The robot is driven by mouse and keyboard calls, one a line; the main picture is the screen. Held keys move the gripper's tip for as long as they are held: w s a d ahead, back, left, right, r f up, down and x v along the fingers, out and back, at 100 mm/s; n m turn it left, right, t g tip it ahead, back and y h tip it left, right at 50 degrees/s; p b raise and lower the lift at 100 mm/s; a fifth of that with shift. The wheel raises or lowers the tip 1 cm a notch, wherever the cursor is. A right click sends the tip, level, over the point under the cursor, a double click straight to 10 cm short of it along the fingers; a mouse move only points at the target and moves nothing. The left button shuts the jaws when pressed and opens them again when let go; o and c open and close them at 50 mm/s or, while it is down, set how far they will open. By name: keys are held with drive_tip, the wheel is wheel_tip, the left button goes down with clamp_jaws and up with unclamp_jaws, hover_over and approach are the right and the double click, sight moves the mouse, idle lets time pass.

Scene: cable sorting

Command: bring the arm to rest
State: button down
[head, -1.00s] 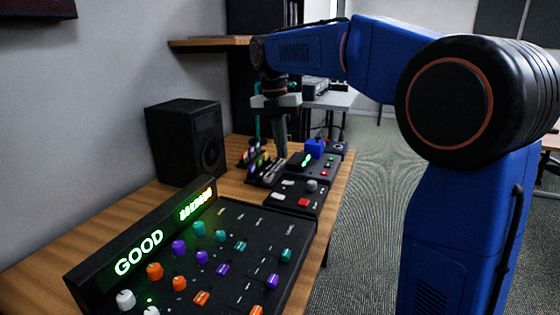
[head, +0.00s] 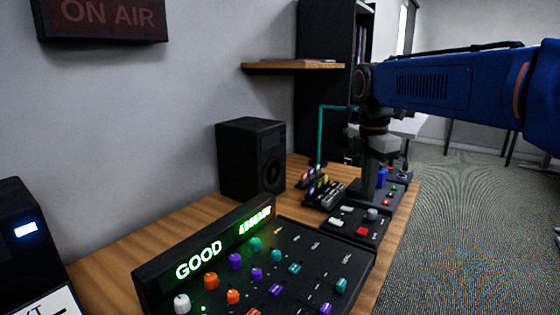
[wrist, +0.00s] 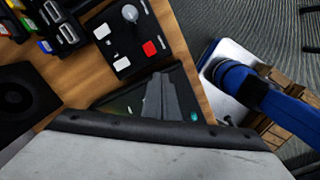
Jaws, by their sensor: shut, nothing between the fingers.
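My gripper (head: 367,193) is at the end of my blue arm and points down over the right part of the wooden desk. Its fingers are together with nothing between them. In the wrist view the grey closed fingers (wrist: 160,98) show over a black panel. The small control box (head: 358,226) with a red and a white button is just in front of the gripper in the head view. I cannot tell the exact gap between the fingertips and the surface below.
A mixer (head: 285,265) with coloured knobs and a lit GOOD display fills the near desk. A black speaker (head: 251,158) stands behind it. Coloured connectors in a rack (head: 325,190) are left of the gripper. A wooden shelf (head: 290,65) is on the wall. Open carpet lies right.

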drive_tip(key=s+d+f+m+t, duration=0.2)
drive_tip(key=s+d+f+m, duration=0.1)
drive_tip(key=s+f+m, duration=0.6)
drive_tip(key=s+d+f+m+t, duration=0.2)
drive_tip(key=s+f+m, duration=0.6)
drive_tip(key=s+m, duration=0.4)
drive_tip(key=s, duration=0.3)
drive_tip(key=shift+d+f+m+y, duration=0.3)
drive_tip(key=shift+d+f+m, duration=0.05)
drive_tip(key=shift+d+m, duration=0.05)
drive_tip(key=shift+r, duration=0.1)
